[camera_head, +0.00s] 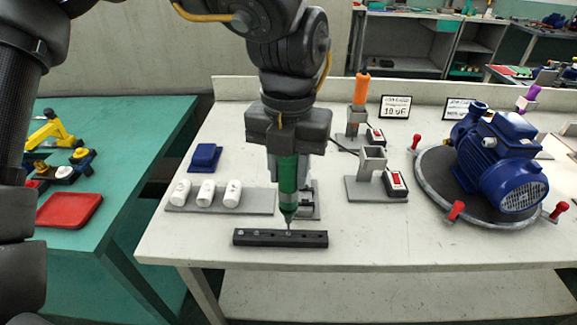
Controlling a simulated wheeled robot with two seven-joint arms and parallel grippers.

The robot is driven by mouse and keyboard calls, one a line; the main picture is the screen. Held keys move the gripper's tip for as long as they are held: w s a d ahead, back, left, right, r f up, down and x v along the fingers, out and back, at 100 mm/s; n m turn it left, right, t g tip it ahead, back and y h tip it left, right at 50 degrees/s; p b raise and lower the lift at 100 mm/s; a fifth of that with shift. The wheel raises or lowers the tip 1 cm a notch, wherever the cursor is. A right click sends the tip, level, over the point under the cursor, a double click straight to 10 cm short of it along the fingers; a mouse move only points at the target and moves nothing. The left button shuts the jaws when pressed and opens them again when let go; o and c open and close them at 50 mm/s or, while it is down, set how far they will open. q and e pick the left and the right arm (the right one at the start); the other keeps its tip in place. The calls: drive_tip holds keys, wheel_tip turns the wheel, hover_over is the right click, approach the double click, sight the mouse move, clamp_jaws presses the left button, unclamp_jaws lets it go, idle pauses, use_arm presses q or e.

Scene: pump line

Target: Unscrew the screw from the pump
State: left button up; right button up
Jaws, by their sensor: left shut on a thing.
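My left gripper (287,140) points down over the white table and is shut on a green screwdriver (288,180). The screwdriver is upright, and its tip is at the top of a black bar (252,238) with several small holes or screws near the table's front edge. I cannot tell whether the tip touches a screw there. The blue pump (500,160) sits on a round dark turntable (432,180) with red handles, at the right and apart from the gripper. A screw on the pump is too small to make out. My right gripper is not in view.
A grey tray (174,207) with white cylinders and a blue block (205,157) are left of the gripper. An empty grey holder (363,188) and an orange tool (361,88) in its stand are to the right. A teal table (130,130) with a red tray (69,210) is at left.

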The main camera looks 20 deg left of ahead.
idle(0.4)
use_arm(q)
drive_tip(key=shift+s, duration=0.2)
drive_tip(key=shift+s+d, duration=0.15)
drive_tip(key=shift+s, duration=0.2)
drive_tip(key=shift+s+d+b, duration=0.15)
drive_tip(key=shift+s+b, duration=0.2)
drive_tip(key=shift+s, duration=0.15)
drive_tip(key=shift+r, duration=0.1)
idle(0.4)
drive_tip(key=shift+r+p, duration=1.4)
